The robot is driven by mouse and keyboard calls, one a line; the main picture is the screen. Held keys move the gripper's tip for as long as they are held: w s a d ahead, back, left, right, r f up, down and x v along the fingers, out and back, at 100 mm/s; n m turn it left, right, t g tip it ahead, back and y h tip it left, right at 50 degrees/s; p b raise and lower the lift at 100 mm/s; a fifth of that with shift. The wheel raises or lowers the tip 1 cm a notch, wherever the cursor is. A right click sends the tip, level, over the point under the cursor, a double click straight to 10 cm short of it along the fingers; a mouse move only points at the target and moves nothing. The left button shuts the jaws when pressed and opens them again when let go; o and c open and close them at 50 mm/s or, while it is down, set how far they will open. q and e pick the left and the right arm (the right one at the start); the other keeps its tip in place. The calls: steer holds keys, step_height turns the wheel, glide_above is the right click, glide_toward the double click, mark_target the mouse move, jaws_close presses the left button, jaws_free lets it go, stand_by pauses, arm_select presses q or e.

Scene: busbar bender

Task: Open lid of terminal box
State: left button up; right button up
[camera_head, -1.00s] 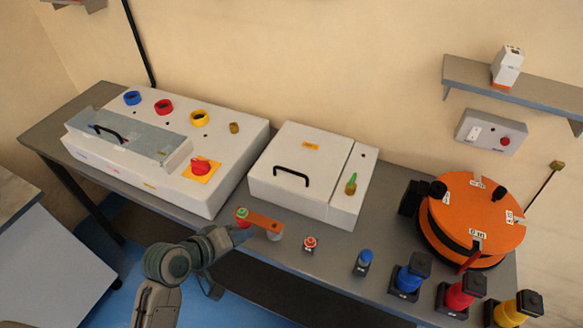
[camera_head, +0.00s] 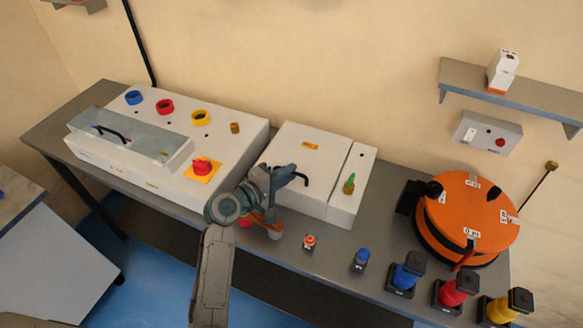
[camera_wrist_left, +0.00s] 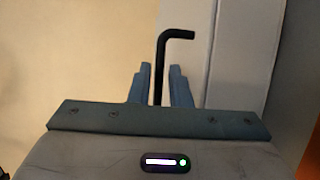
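The terminal box (camera_head: 322,206) looks to be the white box in the middle of the bench. Its flat lid (camera_head: 300,143) is down and carries a black bar handle (camera_head: 306,182). My left gripper (camera_head: 288,173) is at this handle and covers part of it. In the left wrist view the black handle (camera_wrist_left: 162,62) stands between my two open fingers (camera_wrist_left: 160,88), with a gap on each side. Whether the handle is deep between the fingertips or just beyond them is hard to tell. My right gripper is not in view.
A larger white unit (camera_head: 210,182) with a clear handled cover stands to the left. An orange reel (camera_head: 468,210) stands right. An orange bar (camera_head: 266,222) lies below my left wrist. Blue, red and yellow connectors (camera_head: 455,290) line the front edge.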

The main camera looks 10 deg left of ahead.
arm_select(q)
steer(key=shift+x, duration=0.85)
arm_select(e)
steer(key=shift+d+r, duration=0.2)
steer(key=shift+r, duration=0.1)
arm_select(q)
steer(key=shift+c, duration=0.5)
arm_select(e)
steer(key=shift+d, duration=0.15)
arm_select(q)
jaws_close()
steer(key=shift+w+r, duration=0.1)
